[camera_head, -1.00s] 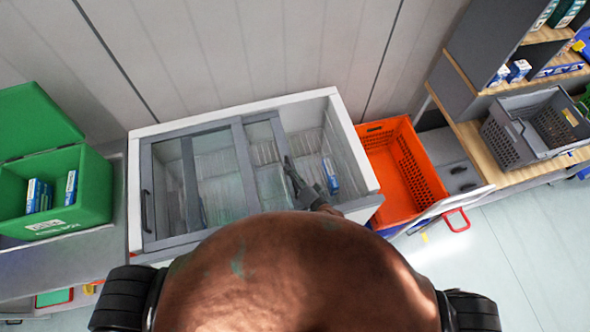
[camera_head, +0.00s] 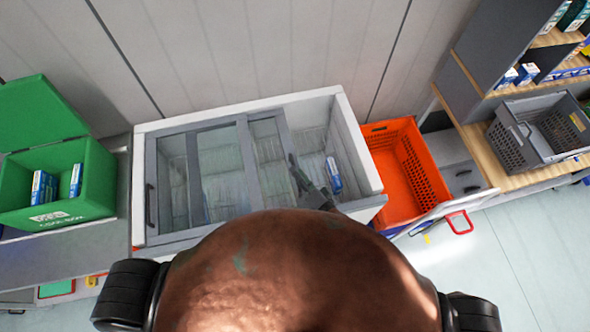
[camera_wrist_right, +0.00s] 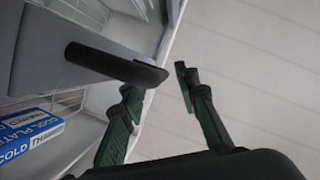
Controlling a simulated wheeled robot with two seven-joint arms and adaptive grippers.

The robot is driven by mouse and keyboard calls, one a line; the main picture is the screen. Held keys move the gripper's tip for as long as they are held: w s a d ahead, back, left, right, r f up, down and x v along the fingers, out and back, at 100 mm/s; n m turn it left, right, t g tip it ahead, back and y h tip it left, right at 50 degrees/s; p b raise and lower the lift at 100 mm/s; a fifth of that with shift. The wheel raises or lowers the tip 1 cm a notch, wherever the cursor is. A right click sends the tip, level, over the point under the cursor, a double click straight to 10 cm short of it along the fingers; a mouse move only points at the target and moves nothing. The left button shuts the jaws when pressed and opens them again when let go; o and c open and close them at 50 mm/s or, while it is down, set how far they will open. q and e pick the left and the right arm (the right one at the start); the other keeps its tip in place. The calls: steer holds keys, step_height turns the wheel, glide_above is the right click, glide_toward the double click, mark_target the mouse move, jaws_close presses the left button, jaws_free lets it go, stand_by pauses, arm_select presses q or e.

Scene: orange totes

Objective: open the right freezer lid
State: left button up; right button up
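The chest freezer (camera_head: 364,160) has a white rim and sliding glass lids in grey frames. The left lid (camera_head: 200,180) covers its left side. The right lid (camera_head: 267,150) is slid left and largely overlaps the left lid, so the right end of the freezer is uncovered. My right gripper (camera_head: 294,160) is at the right lid's right edge. The dark lid handle (camera_wrist_right: 115,64) lies beside the left finger; contact cannot be told. My left gripper is not in view.
A blue-and-white box (camera_head: 333,174) lies inside the uncovered freezer end. An orange tote (camera_head: 400,175) stands right of the freezer. A green box (camera_head: 95,185) stands at left. A grey crate (camera_head: 520,150) sits on the right shelf. A wall is behind the freezer.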

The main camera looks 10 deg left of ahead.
steer(key=v, duration=0.9)
steer(key=shift+s, duration=0.25)
